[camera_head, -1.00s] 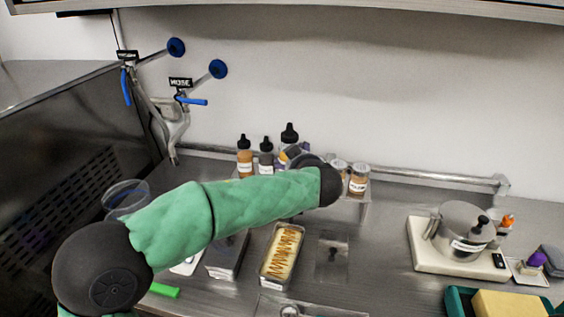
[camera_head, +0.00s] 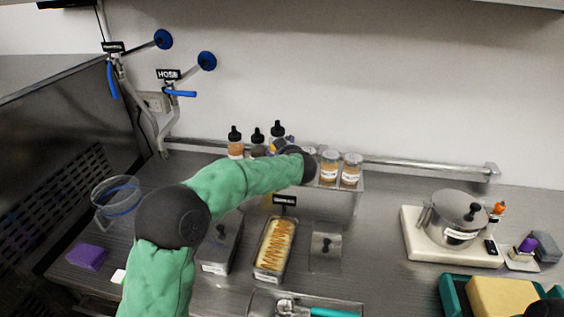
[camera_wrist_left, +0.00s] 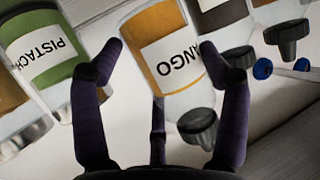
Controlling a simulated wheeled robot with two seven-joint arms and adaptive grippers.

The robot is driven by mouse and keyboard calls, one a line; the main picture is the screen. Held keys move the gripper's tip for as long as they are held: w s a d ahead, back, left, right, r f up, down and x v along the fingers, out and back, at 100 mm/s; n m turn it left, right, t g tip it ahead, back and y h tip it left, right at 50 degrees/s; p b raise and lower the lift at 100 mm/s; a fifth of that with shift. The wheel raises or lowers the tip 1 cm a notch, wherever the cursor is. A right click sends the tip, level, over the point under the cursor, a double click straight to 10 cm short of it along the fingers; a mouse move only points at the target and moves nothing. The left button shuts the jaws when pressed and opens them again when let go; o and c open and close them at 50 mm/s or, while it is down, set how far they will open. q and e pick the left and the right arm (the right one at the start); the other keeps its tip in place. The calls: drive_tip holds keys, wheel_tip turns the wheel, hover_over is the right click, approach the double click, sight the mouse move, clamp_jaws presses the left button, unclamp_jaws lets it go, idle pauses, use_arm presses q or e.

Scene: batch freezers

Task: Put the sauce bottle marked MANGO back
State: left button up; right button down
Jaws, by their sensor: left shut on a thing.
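The MANGO sauce bottle (camera_wrist_left: 165,50), with orange sauce, a white label and a dark cap, is between the fingers of my left gripper (camera_wrist_left: 162,47), which is shut on it. In the head view the bottle's black cap (camera_head: 277,127) shows above my left wrist, at the right end of the dark-capped bottle row; its lower part is hidden. It is close beside a dark-sauce bottle (camera_head: 257,143), which also shows in the wrist view (camera_wrist_left: 222,18). I cannot tell whether its base touches the rack. My right gripper is not clearly in view.
An orange bottle (camera_head: 235,146) is left in the row. Two jars (camera_head: 329,167) stand on the raised metal rack (camera_head: 340,202) right of my wrist; a green PISTACHIO container (camera_wrist_left: 45,50) is near my fingers. A lidded pot (camera_head: 458,212) stands right. A topped tray (camera_head: 272,250) is in front.

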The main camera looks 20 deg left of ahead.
use_arm(q)
drive_tip(key=shift+w+a+f+b, duration=0.15)
drive_tip(key=shift+w+f+b, duration=0.1)
drive_tip(key=shift+f, duration=0.7)
drive_tip(key=shift+w+a+f+b, duration=0.1)
drive_tip(key=shift+f+b, duration=0.1)
drive_tip(key=shift+f, duration=0.75)
drive_tip(key=shift+f+b, duration=0.2)
drive_tip(key=shift+b, duration=0.1)
drive_tip(key=o, duration=1.2)
drive_tip(key=shift+r+p, duration=0.15)
drive_tip(key=shift+p, duration=0.25)
drive_tip(key=v, duration=1.2)
drive_tip(key=shift+d+p, duration=0.1)
drive_tip(key=shift+p, duration=0.2)
